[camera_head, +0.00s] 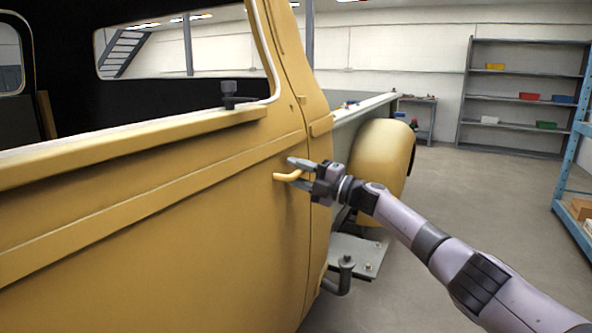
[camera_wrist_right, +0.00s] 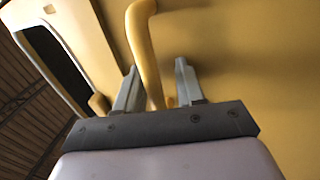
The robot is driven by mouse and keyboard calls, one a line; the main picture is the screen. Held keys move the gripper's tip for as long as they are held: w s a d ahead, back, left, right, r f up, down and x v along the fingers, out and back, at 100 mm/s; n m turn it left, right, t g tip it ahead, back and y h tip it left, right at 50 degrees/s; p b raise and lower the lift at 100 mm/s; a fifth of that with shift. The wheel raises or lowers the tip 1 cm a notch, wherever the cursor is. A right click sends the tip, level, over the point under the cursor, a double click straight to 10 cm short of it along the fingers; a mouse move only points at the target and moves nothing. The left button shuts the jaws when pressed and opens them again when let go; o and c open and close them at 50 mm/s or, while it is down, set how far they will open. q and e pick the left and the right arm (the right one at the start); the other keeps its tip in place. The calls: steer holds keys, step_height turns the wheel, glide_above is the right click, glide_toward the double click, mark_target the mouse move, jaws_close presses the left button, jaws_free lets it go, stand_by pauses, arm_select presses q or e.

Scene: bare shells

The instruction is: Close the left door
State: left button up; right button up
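The yellow vehicle door (camera_head: 160,230) fills the left of the head view, with its window opening above. Its rear edge meets the body with only a thin seam showing. A yellow door handle (camera_head: 288,176) sticks out near that edge. My right gripper (camera_head: 298,169) is at the handle, its fingers apart on either side of it. In the right wrist view the handle (camera_wrist_right: 146,50) runs between the two grey fingertips (camera_wrist_right: 157,80), with gaps visible beside it. My left gripper is not in view.
The yellow rear fender (camera_head: 380,155) bulges out behind the door. A metal step plate (camera_head: 355,255) sits low below it. Grey shelves (camera_head: 520,100) with coloured bins stand at the back wall, and a blue rack (camera_head: 572,190) at the right. The floor between is clear.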

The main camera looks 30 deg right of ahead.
steer(key=r+v, duration=0.1)
steer(key=v, duration=0.5)
steer(key=shift+s+d+f+b, duration=0.25)
steer(key=shift+s+d+b, duration=0.05)
steer(key=shift+d+b, duration=0.05)
steer(key=s+a+f+m+h+p, duration=0.15)
steer(key=s+a+f+m, duration=0.3)
steer(key=a+f, duration=0.5)
steer(key=s+a+f+m+h+p, duration=0.15)
steer(key=s+a+f+m, duration=0.35)
steer(key=f, duration=0.8)
steer(key=s+a+f+m+g+h, duration=0.2)
steer(key=s+f+m, duration=0.2)
steer(key=s, duration=0.4)
steer(key=s+a+f+m+g+h+p, duration=0.1)
steer(key=s+a+f+m+g+h, duration=0.1)
steer(key=s, duration=0.7)
steer(key=s+a+f+m+g+h, duration=0.2)
steer(key=s+a+f+m, duration=0.1)
steer(key=s+f+m, duration=0.4)
steer(key=shift+s+a+f+p, duration=0.15)
steer(key=shift+s+f+p, duration=0.15)
steer(key=shift+s+f, duration=0.35)
